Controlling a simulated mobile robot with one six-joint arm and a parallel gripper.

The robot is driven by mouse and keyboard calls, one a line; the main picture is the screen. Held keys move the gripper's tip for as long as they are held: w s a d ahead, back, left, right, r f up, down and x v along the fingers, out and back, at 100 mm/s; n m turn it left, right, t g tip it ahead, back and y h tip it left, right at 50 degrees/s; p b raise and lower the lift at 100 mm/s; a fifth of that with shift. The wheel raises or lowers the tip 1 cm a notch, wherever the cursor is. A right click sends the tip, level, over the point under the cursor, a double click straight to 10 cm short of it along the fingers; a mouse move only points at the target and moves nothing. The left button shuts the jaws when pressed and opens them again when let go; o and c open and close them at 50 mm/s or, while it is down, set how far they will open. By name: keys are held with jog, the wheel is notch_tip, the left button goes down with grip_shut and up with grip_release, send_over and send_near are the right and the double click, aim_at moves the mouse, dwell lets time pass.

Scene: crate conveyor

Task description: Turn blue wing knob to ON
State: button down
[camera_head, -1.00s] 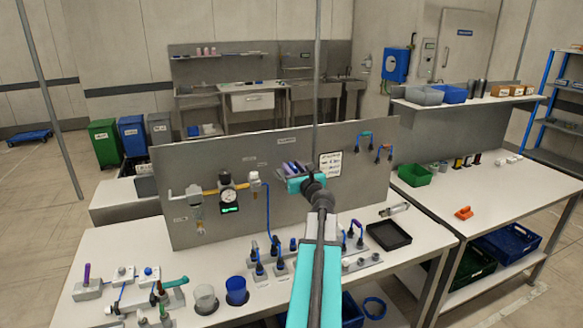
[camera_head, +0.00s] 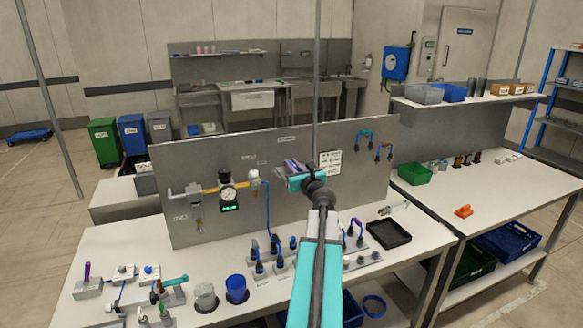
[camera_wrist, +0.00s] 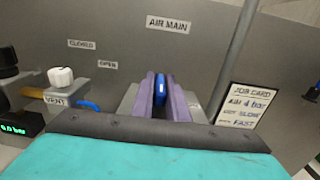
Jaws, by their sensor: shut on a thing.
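The blue wing knob (camera_wrist: 160,88) shows in the wrist view as a narrow upright blue piece between the two purple finger pads. My gripper (camera_wrist: 160,95) is shut on it, in front of the grey panel (camera_wrist: 110,30). An "AIR MAIN" label (camera_wrist: 168,24) sits above the knob. "CLOSED" (camera_wrist: 81,44) and "OPEN" (camera_wrist: 108,64) labels are to its left; I see no "ON" label. In the head view my gripper (camera_head: 296,168) is at the upright panel (camera_head: 220,160), and the knob is hidden there.
A job card (camera_wrist: 246,103) hangs at the right, beside a grey vertical pole (camera_wrist: 236,60). Several plugs and two cups stand on the bench (camera_head: 135,240) below.

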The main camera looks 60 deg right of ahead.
jog(key=shift+n+y, duration=0.3)
jog(key=shift+y, duration=0.1)
jog(key=shift+d+n+t+y+b, duration=0.15)
jog(key=shift+n+t+y, duration=0.35)
jog(key=shift+n+y, duration=0.5)
jog(key=shift+n+t+y+b, duration=0.25)
jog(key=shift+n+t+y, duration=0.3)
jog(key=shift+y, duration=0.8)
jog(key=shift+d+n+t+y+b, duration=0.15)
jog(key=shift+n+t+y, duration=0.3)
jog(key=shift+n+y, duration=0.55)
jog(key=shift+w+a+r+n+y+p, duration=0.15)
jog(key=shift+n+y, duration=0.9)
jog(key=shift+y, duration=0.8)
jog(key=shift+s+d+n+y+p, duration=0.15)
jog(key=shift+n+y, duration=0.85)
jog(key=shift+y, duration=0.8)
jog(key=shift+w+a+n+g+y, duration=0.1)
jog(key=shift+a+n+g+y, duration=0.1)
jog(key=shift+n+g+y, duration=0.75)
jog(key=shift+a+t+y, duration=0.1)
jog(key=shift+t+y, duration=0.15)
jog(key=shift+y, duration=0.3)
jog(key=c, duration=1.8)
grip_release()
jog(key=shift+p, duration=0.3)
